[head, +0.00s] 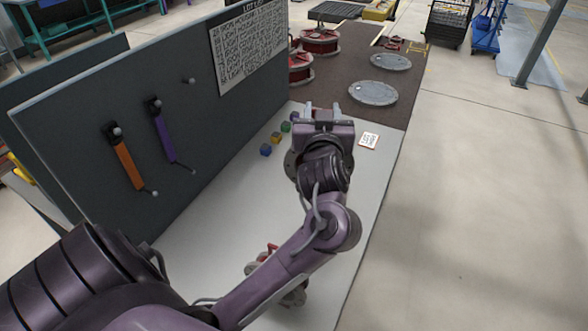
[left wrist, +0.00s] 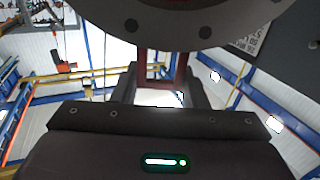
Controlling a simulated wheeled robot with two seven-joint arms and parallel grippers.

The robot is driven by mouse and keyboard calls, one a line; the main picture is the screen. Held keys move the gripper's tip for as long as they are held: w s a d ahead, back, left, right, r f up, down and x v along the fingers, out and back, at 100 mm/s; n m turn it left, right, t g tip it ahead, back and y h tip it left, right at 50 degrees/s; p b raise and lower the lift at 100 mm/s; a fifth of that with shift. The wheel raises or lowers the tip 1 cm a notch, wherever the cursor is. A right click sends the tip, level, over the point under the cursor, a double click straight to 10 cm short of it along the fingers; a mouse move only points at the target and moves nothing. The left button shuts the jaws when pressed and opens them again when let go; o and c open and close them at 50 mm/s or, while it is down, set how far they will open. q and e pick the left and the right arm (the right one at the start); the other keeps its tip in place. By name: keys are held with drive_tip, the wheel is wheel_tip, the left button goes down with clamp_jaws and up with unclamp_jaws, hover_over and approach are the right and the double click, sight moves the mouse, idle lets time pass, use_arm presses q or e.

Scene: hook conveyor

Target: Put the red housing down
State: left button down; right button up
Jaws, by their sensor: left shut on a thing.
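My left gripper (head: 322,113) is over the far part of the white worktop, short of the brown mat. In the left wrist view, its fingers (left wrist: 158,88) are shut on a dark red upright part of the red housing (left wrist: 180,70). The housing's round grey flange with bolt holes fills the top of that view. In the head view, the rim of the held housing (head: 290,162) shows beside my wrist, which hides most of it. I cannot tell whether it touches the worktop. My right gripper is not in view.
A grey panel (head: 80,150) with hanging orange (head: 124,165) and purple (head: 163,138) tools borders the worktop (head: 215,225) on the left. Small coloured cubes (head: 266,150) and a card (head: 369,140) lie nearby. The mat (head: 345,62) bears red housings (head: 320,42) and grey discs (head: 373,93).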

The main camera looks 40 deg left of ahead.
use_arm(q)
drive_tip(key=shift+r, duration=0.1)
drive_tip(key=f, duration=0.5)
drive_tip(key=shift+s+d+f+p, duration=0.15)
drive_tip(key=shift+d+f+p, duration=0.15)
drive_tip(key=shift+f+p, duration=0.1)
wheel_tip(320, 180, down, 10)
drive_tip(key=shift+a+r+p, duration=0.1)
drive_tip(key=shift+r+p, duration=0.15)
drive_tip(key=shift+p, duration=0.4)
drive_tip(key=shift+f, duration=2)
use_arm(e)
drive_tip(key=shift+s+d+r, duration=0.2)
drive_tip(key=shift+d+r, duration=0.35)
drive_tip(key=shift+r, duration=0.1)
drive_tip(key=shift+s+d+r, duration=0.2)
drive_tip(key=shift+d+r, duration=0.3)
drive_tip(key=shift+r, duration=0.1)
use_arm(q)
drive_tip(key=shift+f, duration=0.15)
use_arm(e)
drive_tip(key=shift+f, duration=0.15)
use_arm(q)
drive_tip(key=c, duration=0.9)
unclamp_jaws()
drive_tip(key=shift+f, duration=0.15)
drive_tip(key=shift+o, duration=0.2)
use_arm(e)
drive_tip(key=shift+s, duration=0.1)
